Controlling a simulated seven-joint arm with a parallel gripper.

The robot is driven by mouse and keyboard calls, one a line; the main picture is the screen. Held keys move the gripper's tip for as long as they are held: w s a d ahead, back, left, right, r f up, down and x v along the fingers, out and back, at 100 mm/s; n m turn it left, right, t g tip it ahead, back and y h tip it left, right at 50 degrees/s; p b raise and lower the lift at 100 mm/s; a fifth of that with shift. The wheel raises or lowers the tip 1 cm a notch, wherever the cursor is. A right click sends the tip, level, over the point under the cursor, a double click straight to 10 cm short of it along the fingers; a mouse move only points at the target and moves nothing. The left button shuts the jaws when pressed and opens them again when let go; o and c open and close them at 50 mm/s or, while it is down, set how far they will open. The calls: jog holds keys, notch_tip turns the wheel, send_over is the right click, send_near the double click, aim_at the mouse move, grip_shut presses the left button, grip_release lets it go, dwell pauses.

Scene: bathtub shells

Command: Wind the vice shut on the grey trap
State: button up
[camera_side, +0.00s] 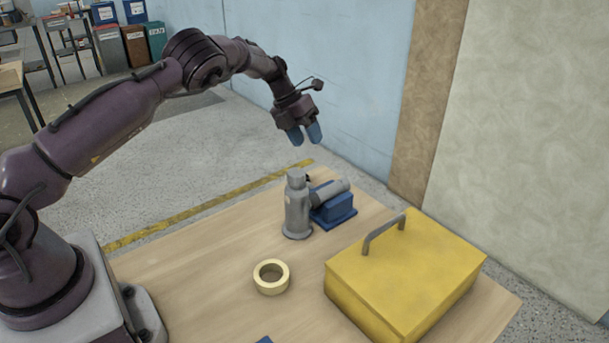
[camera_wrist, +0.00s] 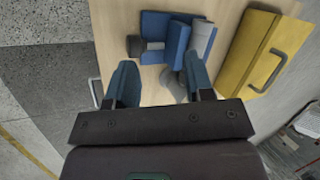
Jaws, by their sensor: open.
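The grey trap (camera_side: 297,208) stands on the table in the side view, an upright body with a slanting pipe towards the right. It also shows in the wrist view (camera_wrist: 204,40). The blue vice (camera_side: 338,211) is right behind it, partly hidden. In the wrist view, the vice (camera_wrist: 154,28) has blue blocks with a dark round part (camera_wrist: 133,46) on its left side. I cannot tell whether the jaws touch the trap. My gripper (camera_side: 305,137) is open and empty, pointing down above and apart from both. Its blue fingers (camera_wrist: 160,62) also show in the wrist view.
A yellow box (camera_side: 410,265) with a grey handle stands at the table's right. A cream tape roll (camera_side: 271,277) lies in front of the trap. A blue object (camera_side: 264,340) is cut off at the bottom edge. The table's left is clear. A blue wall stands behind.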

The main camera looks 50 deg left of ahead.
jog(key=f+m+g+y, duration=0.1)
jog(key=f, duration=0.2)
jog(key=f+m+g+y, duration=0.1)
jog(key=f, duration=0.3)
jog(key=f+m+g+y, duration=0.1)
jog(key=f+m, duration=0.1)
jog(key=f, duration=0.2)
jog(key=shift+s+d+y, duration=0.2)
jog(key=shift+s+y, duration=0.05)
jog(key=shift+y, duration=0.15)
jog(key=c, duration=0.6)
jog(key=shift+a, duration=0.2)
jog(key=shift+c, duration=0.7)
